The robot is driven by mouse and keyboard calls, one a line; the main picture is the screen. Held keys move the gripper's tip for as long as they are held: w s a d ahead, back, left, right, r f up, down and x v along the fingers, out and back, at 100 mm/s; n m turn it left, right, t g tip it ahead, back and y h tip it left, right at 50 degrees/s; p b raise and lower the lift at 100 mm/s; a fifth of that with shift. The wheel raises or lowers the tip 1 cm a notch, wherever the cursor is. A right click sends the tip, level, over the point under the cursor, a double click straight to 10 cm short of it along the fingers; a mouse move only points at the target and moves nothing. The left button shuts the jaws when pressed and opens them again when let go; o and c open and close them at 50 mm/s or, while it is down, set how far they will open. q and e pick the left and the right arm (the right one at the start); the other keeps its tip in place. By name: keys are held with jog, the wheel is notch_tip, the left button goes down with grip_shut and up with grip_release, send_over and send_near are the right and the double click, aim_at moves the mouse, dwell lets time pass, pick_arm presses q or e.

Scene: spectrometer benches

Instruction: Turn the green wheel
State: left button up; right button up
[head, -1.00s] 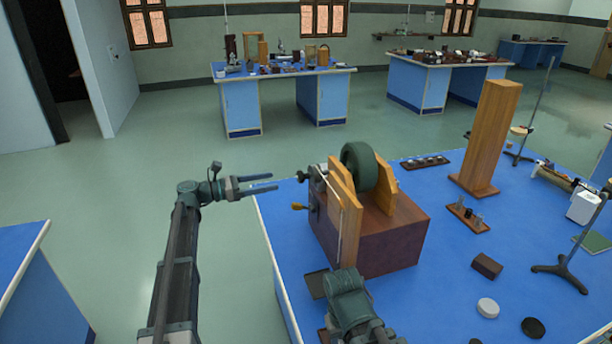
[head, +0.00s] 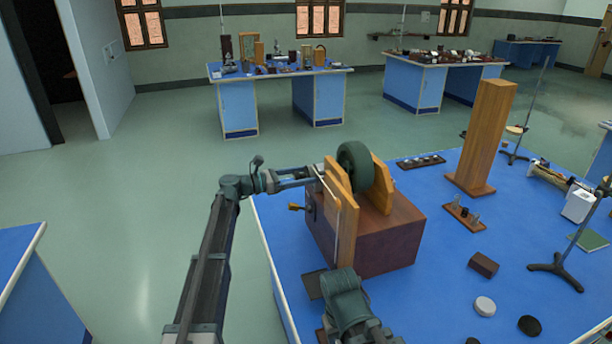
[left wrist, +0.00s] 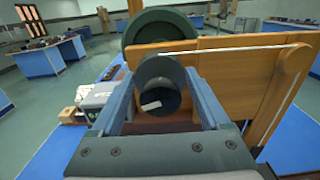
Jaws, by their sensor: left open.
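A large dark green wheel (head: 355,166) stands upright between two wooden uprights on a reddish-brown box (head: 375,240); its upper part also shows in the left wrist view (left wrist: 158,26). A smaller green round part (left wrist: 158,72) shows on the near side of the wooden upright in the left wrist view. My left gripper (head: 312,175) is open, with its fingers on either side of this smaller part. Whether the fingers touch it I cannot tell. In the head view the gripper hides most of it. My right gripper is out of view.
A small crank handle (head: 295,207) sticks out just below my left gripper. A thin pale rod runs along the wooden upright (head: 345,225). A tall wooden block (head: 482,135) and small parts stand further right on the blue bench (head: 430,290). The floor at left is clear.

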pick_arm(q)
jog(key=shift+w+d, duration=0.2)
jog(key=shift+d, duration=0.3)
grip_shut()
dwell(0.3)
